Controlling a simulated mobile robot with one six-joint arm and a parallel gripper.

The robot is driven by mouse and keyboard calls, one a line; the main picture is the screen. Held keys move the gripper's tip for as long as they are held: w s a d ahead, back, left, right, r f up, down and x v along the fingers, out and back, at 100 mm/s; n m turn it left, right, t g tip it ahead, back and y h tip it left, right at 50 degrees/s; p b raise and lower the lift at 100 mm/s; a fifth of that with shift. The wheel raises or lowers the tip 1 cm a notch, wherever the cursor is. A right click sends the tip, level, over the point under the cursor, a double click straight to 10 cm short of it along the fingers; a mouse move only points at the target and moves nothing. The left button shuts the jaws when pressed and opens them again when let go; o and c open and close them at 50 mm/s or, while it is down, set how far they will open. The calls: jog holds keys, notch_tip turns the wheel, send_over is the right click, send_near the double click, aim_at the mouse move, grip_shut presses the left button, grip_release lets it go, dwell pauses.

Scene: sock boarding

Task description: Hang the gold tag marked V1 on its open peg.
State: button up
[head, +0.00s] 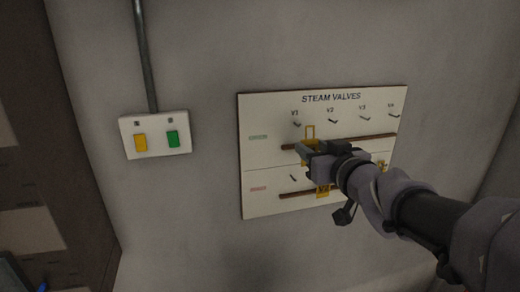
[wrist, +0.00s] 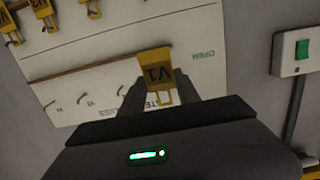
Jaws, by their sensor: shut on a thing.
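The gold tag marked V1 (wrist: 155,68) is between the fingers of my gripper (wrist: 158,92), with its loop pointing toward the board's title side. In the head view my gripper (head: 306,148) is in front of the upper row, and the tag's gold loop (head: 310,131) shows just above it. The bare V1 open peg (head: 297,123) is slightly left of and above the loop. I cannot tell the gap between tag and board. In the wrist view this peg is not visible.
The STEAM VALVES board (head: 262,155) has bare pegs along its upper row and a brown ledge below them. Gold tags hang in the lower row, one at V2 (head: 322,191). A switch box (head: 155,150) and conduit (head: 146,60) are left on the wall.

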jog(key=shift+b+x, duration=0.75)
jog(key=shift+x, duration=3)
jog(key=shift+s+f, duration=0.1)
jog(key=shift+f, duration=0.05)
jog(key=o, duration=1.4)
jog(key=shift+c, duration=0.2)
